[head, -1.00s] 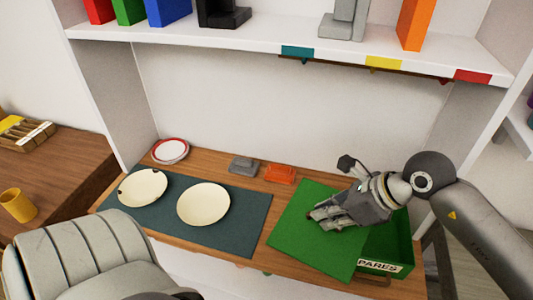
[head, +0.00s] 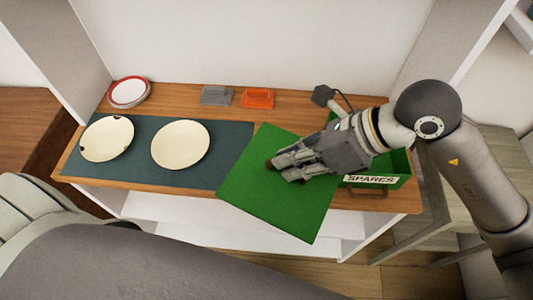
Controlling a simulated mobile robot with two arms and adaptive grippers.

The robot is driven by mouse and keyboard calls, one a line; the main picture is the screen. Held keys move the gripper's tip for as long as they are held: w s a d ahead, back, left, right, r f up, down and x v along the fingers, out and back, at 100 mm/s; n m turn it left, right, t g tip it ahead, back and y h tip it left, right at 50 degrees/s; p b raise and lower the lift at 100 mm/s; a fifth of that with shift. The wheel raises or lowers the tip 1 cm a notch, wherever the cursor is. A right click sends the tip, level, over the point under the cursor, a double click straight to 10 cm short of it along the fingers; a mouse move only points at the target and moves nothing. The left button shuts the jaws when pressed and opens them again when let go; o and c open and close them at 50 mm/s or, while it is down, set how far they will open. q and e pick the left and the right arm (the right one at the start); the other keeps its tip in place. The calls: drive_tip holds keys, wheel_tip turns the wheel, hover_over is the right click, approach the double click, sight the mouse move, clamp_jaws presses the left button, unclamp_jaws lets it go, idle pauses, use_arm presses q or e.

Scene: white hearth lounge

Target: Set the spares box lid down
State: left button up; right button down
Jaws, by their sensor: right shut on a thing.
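The green spares box lid (head: 262,190) is a flat square panel, held in front of the green spares box and partly over the worktop's front edge. My right gripper (head: 278,170) is shut on the lid, with its fingers over the lid's upper right part. The spares box (head: 398,172), with a white SPARES label, stands at the right end of the worktop. It is open on top and partly hidden by my right arm and the lid. My left gripper is not in view.
A dark mat (head: 225,145) with two cream plates (head: 180,145) (head: 107,138) lies left of the lid. Behind are a grey item (head: 215,96), an orange item (head: 258,98) and red-rimmed plates (head: 128,92). A grey chair (head: 50,205) stands in front.

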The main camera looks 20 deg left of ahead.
sight(283, 136)
drive_tip(key=shift+w+a, duration=0.1)
drive_tip(key=shift+w, duration=0.05)
drive_tip(key=w+a+f, duration=0.1)
drive_tip(key=w, duration=0.1)
drive_tip(key=w+a+f+p, duration=0.1)
drive_tip(key=w, duration=0.2)
drive_tip(key=w+a+f+p, duration=0.1)
drive_tip(key=w, duration=0.1)
drive_tip(key=shift+w+a+f, duration=0.25)
drive_tip(key=shift+a+f, duration=0.05)
drive_tip(key=shift+f, duration=0.05)
drive_tip(key=w+f, duration=0.1)
drive_tip(key=w+a+f+p, duration=0.1)
drive_tip(key=f, duration=0.1)
drive_tip(key=w+f, duration=0.1)
drive_tip(key=shift+w+a+f, duration=0.25)
drive_tip(key=shift+a+f, duration=0.05)
drive_tip(key=f, duration=0.1)
drive_tip(key=f+p, duration=0.1)
drive_tip(key=w+f+p, duration=0.1)
drive_tip(key=f, duration=0.1)
drive_tip(key=shift+w+a+f, duration=0.1)
drive_tip(key=shift+a, duration=0.15)
drive_tip(key=shift+f, duration=0.2)
drive_tip(key=shift+f, duration=0.1)
